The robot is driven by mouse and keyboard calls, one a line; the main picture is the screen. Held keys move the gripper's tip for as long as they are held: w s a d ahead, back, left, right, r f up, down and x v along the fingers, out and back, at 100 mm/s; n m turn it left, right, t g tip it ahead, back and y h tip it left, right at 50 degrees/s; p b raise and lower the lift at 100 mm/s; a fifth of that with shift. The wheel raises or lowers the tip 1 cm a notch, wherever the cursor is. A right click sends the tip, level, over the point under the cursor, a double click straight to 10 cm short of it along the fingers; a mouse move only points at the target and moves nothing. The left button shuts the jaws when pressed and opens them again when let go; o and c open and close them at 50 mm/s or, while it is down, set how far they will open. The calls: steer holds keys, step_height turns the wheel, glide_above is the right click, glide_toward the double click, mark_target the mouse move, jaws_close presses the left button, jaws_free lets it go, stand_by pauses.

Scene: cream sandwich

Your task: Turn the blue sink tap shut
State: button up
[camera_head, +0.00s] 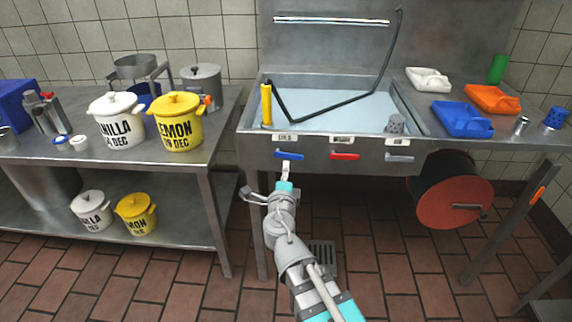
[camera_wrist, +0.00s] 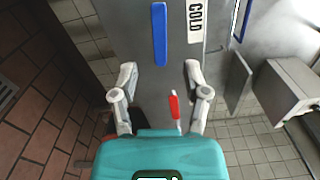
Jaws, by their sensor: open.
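The blue tap lever (camera_head: 290,155) is on the front panel of the sink, below the left label. It lies roughly level along the panel. In the wrist view the blue lever (camera_wrist: 159,35) stands upright in the picture beside a label reading COLD. My gripper (camera_head: 285,170) is just below and in front of the lever. In the wrist view my gripper (camera_wrist: 160,77) has its two fingers spread apart with nothing between them. The lever lies ahead of the fingertips, about midway between their lines. I see no contact.
A red lever (camera_head: 344,156) and a grey lever (camera_head: 399,157) sit to the right on the same panel. The sink basin (camera_head: 345,105) is above. A dark drum with a red face (camera_head: 452,202) hangs at right. A table (camera_head: 105,153) with pots stands at left.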

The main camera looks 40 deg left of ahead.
steer(key=shift+v, duration=2.35)
steer(key=shift+w, duration=0.1)
steer(key=c, duration=0.4)
steer(key=shift+w+d+f+m, duration=0.1)
steer(key=shift+w+f+m, duration=0.1)
steer(key=shift+m, duration=0.8)
jaws_close()
steer(key=f+m+g+p, duration=0.1)
steer(key=m, duration=0.4)
steer(key=w+m+g+h+p, duration=0.1)
steer(key=m, duration=0.4)
steer(key=w+f+m+g+p, duration=0.1)
steer(key=m, duration=0.4)
steer(key=shift+w+d+f+m+g, duration=0.25)
steer(key=shift+d+f+m+g, duration=0.05)
steer(key=shift+d+m, duration=0.1)
